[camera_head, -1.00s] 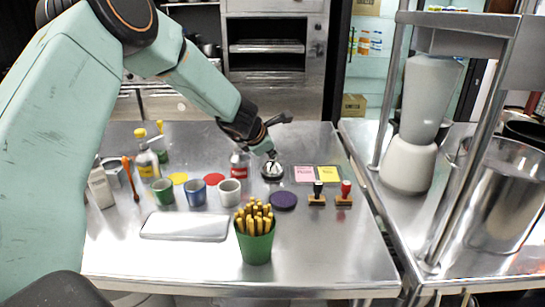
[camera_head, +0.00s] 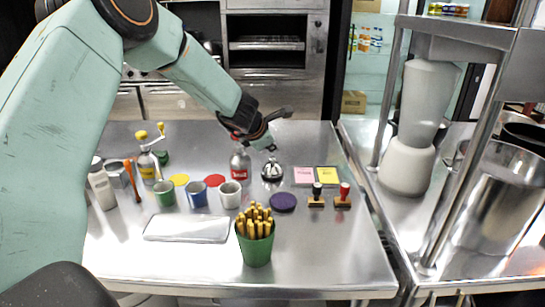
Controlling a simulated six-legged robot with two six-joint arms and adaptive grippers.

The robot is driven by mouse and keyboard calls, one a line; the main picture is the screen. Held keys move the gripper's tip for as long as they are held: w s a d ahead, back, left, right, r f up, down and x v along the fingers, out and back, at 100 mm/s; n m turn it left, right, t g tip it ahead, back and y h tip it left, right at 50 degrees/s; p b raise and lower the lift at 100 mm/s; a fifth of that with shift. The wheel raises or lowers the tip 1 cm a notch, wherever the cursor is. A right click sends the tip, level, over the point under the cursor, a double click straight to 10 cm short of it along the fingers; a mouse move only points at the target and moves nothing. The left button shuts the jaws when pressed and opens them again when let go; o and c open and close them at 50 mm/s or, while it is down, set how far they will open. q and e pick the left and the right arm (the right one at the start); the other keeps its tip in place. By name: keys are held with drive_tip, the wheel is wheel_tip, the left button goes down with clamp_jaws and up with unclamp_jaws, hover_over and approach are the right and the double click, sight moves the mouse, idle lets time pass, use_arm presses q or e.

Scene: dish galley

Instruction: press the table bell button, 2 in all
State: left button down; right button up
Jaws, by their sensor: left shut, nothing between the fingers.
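The table bell (camera_head: 272,173) is a silver dome on a dark base. It stands upright on the steel table (camera_head: 310,245), beyond the purple disc (camera_head: 283,202). My left gripper (camera_head: 270,148) is shut and empty, pointing down just above the bell's top. A small gap seems to show between its tips and the bell, though contact is hard to judge at this size. My right gripper is not in view.
A red-labelled bottle (camera_head: 241,165) stands close left of the bell. Pink and yellow notes (camera_head: 316,175) lie to its right, with two stamps (camera_head: 330,197) nearer. Several cups, including a white one (camera_head: 230,195), and a green fries cup (camera_head: 257,245) stand nearer.

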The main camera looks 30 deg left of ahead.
sight(271, 159)
use_arm(q)
drive_tip(key=shift+r+p, duration=2.15)
drive_tip(key=shift+r, duration=0.25)
